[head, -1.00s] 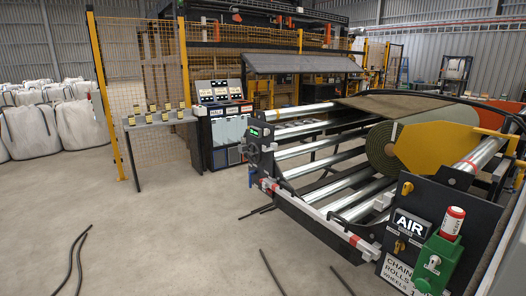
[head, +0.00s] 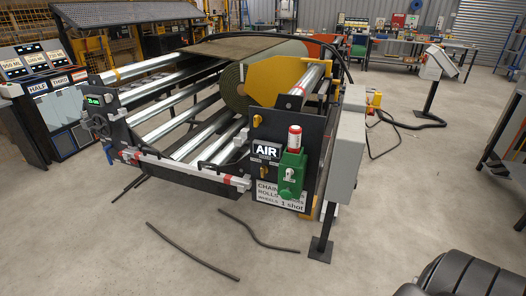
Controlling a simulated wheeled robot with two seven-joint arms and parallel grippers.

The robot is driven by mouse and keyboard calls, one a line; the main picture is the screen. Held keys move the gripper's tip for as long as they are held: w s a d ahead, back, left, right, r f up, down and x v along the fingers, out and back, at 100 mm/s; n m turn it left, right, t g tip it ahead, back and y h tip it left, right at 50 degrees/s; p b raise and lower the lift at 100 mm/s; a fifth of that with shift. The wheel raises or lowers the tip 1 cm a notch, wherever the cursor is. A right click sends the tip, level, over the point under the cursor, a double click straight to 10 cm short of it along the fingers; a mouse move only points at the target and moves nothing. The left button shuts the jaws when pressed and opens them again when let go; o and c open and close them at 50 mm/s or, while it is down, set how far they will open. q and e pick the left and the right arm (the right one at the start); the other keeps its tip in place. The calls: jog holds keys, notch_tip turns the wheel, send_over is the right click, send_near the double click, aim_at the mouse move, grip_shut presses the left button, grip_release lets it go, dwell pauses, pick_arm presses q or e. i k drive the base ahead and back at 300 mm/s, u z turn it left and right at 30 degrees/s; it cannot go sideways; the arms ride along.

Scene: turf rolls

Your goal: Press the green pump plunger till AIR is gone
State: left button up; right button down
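The green pump (head: 291,172) is fixed to the dark end panel of the turf-roll machine, right of centre in the head view. A red and white cylinder (head: 295,141) stands upright on top of it. A small pale round part shows on the pump's front; I cannot tell whether it is the plunger. The AIR sign (head: 266,151), white letters on black, is on the panel just left of the pump and is readable. A white label reading CHAIN, ROLLS, WHEELS, 1 shot (head: 268,193) is below. Neither gripper is in view.
A grey box on a post (head: 346,150) stands just right of the pump, its foot on the floor. Loose dark strips (head: 190,250) lie on the floor in front. A black ribbed object (head: 465,275) fills the lower right corner. Open floor lies between.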

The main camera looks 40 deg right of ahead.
aim_at(286, 195)
jog(key=z, duration=1.3)
